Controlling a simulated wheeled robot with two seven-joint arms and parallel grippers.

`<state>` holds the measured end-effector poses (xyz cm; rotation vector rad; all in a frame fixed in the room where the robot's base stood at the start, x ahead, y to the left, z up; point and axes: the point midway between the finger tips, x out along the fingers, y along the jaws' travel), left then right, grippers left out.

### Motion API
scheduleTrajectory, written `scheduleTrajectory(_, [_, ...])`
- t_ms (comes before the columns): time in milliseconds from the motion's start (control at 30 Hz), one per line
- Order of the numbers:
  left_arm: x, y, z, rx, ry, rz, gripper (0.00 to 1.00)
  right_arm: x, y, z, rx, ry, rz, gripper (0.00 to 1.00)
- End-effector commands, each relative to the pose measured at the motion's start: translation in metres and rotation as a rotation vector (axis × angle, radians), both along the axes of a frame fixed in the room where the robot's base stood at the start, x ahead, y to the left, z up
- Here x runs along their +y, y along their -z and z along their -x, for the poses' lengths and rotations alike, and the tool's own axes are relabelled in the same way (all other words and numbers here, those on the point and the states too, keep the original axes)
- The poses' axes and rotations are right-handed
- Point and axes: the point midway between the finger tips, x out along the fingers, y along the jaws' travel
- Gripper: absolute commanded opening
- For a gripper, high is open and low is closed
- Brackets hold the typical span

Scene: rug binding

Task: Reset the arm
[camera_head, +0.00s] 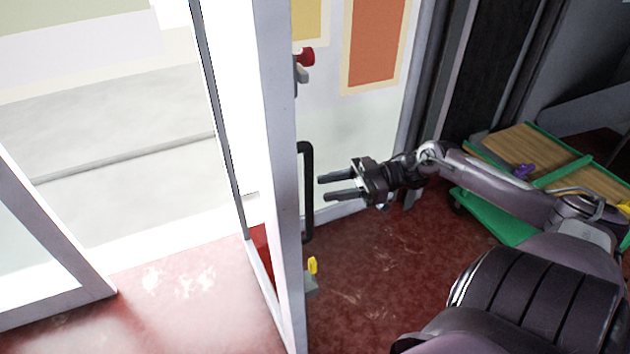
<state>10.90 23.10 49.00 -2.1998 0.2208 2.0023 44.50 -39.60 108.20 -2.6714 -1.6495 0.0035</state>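My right gripper (322,188) is open and empty, with its two fingers pointing left. In the picture its fingertips lie just right of the black door handle (307,190), and a small gap shows between them. My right arm (490,175) comes in from the right. The handle is fixed on the edge of a white-framed door (275,120), which stands open beside a bright gap. My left gripper does not show.
A green cart (485,218) with wooden panels and a purple item (523,170) stands at the right. A red knob (306,56) and a yellow piece (312,265) are on the door edge. The red floor (370,290) is clear below the gripper.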

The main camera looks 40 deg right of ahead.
Motion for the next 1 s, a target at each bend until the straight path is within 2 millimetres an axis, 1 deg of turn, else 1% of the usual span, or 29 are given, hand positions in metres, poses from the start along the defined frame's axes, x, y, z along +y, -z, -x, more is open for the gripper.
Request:
scheduleTrajectory(33, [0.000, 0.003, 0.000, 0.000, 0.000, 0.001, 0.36, -0.007, 0.003, 0.004, 0.004, 0.001, 0.004, 0.39])
scheduleTrajectory(100, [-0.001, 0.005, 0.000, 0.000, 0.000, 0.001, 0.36, -0.014, 0.003, 0.007, 0.004, 0.000, 0.003, 0.39])
scheduleTrajectory(200, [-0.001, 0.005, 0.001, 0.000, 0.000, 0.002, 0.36, -0.020, 0.001, 0.010, 0.002, 0.000, 0.001, 0.39])
scheduleTrajectory(833, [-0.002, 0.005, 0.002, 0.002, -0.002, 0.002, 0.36, -0.022, 0.002, 0.011, 0.000, 0.005, 0.001, 0.39])
scheduleTrajectory(867, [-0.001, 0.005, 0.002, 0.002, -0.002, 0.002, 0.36, -0.023, 0.005, 0.011, 0.001, 0.013, 0.002, 0.39])
scheduleTrajectory(933, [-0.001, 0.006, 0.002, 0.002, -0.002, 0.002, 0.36, -0.029, 0.020, 0.009, 0.003, 0.056, 0.014, 0.39])
scheduleTrajectory(967, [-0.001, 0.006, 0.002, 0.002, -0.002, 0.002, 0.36, -0.032, 0.031, 0.008, 0.006, 0.086, 0.022, 0.39])
scheduleTrajectory(1000, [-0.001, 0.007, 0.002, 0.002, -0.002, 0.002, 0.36, -0.038, 0.049, 0.007, 0.012, 0.135, 0.037, 0.39])
